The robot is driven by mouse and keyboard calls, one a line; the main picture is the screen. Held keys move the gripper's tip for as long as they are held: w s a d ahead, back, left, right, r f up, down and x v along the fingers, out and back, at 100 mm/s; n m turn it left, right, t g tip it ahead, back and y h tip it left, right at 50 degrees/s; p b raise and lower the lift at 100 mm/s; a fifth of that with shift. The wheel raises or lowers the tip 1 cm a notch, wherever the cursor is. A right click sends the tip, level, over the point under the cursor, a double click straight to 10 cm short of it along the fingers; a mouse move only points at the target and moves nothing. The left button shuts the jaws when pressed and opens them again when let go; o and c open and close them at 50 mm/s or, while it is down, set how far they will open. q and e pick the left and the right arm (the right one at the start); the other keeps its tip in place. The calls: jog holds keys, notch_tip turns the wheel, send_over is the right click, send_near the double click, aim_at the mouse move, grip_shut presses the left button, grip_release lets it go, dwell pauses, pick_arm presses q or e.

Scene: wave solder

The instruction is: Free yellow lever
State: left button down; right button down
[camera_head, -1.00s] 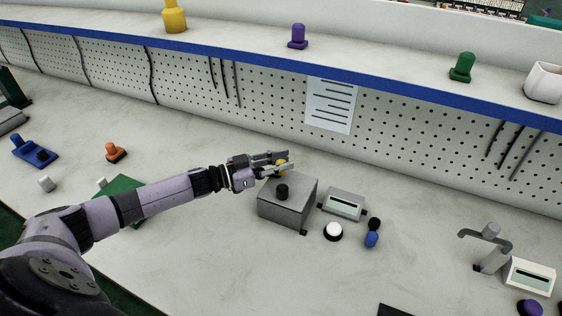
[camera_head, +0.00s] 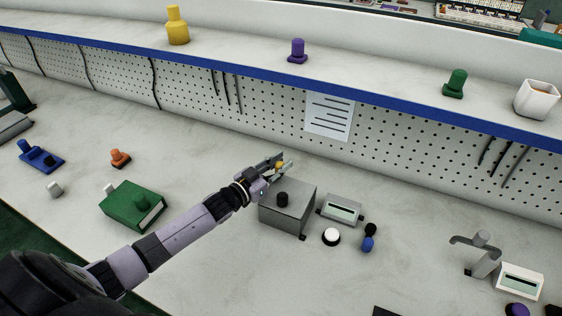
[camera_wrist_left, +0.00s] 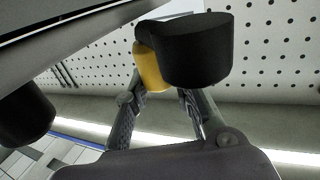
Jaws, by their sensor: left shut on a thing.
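A grey metal box (camera_head: 287,208) stands on the bench with a black knob (camera_head: 282,199) on its top. The yellow lever (camera_head: 279,165) shows as a small yellow piece at the far side of the box, between my left fingers. My left gripper (camera_head: 277,163) is shut on it. In the left wrist view the yellow lever (camera_wrist_left: 152,68) sits between the two fingers, partly hidden behind a large black knob (camera_wrist_left: 198,50). How the lever joins the box is hidden. My right gripper is not in view.
Right of the box are a small display unit (camera_head: 342,209), a white round button (camera_head: 331,237) and a blue-black piece (camera_head: 369,238). A green box (camera_head: 133,206) lies left of my arm. The pegboard (camera_head: 400,143) and blue-edged shelf (camera_head: 400,93) rise behind.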

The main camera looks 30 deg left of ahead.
pick_arm(q)
jog(key=shift+w+a+n+t+y+p, duration=0.2)
jog(key=shift+n+y, duration=0.25)
jog(key=shift+y, duration=0.25)
jog(key=shift+w+a+n+t+y+p, duration=0.1)
jog(key=shift+a+n+y+p, duration=0.05)
jog(key=shift+n+y, duration=0.45)
jog(key=shift+w+a+n+t+y+p, duration=0.1)
jog(key=shift+a+n+y+p, duration=0.2)
jog(key=shift+y, duration=0.5)
jog(key=c, duration=1.3)
grip_release()
jog(key=shift+c, duration=0.2)
jog(key=s, duration=1.2)
jog(key=shift+a, duration=0.2)
